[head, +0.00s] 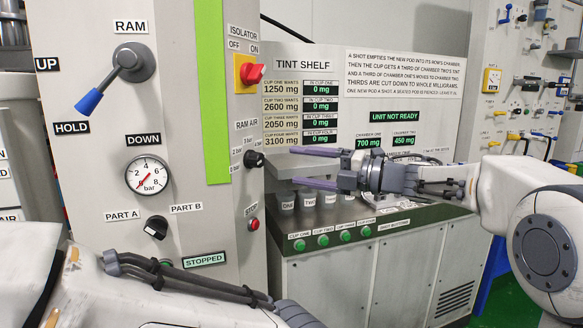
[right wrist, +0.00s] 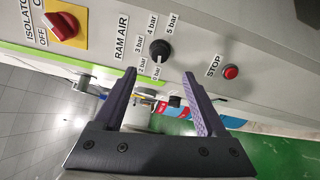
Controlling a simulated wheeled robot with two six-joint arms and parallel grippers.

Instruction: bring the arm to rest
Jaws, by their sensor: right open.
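My right gripper (head: 294,166) is open and empty, its two purple fingers pointing left at the machine's side panel in the head view. In the right wrist view, the fingertips (right wrist: 148,80) are spread apart with nothing between them. The black ram air knob (head: 254,159) lies just beyond the fingers. The knob also shows in the right wrist view (right wrist: 160,49), apart from the fingertips. My left arm runs along the bottom left of the head view; its gripper is out of the frame.
The red isolator switch (head: 250,73) and red stop button (head: 254,224) flank the knob. Cups (head: 308,200) stand on the shelf below my right gripper, above green buttons (head: 322,240). The ram lever (head: 110,80) juts out at left. A sign reads unit not ready (head: 394,117).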

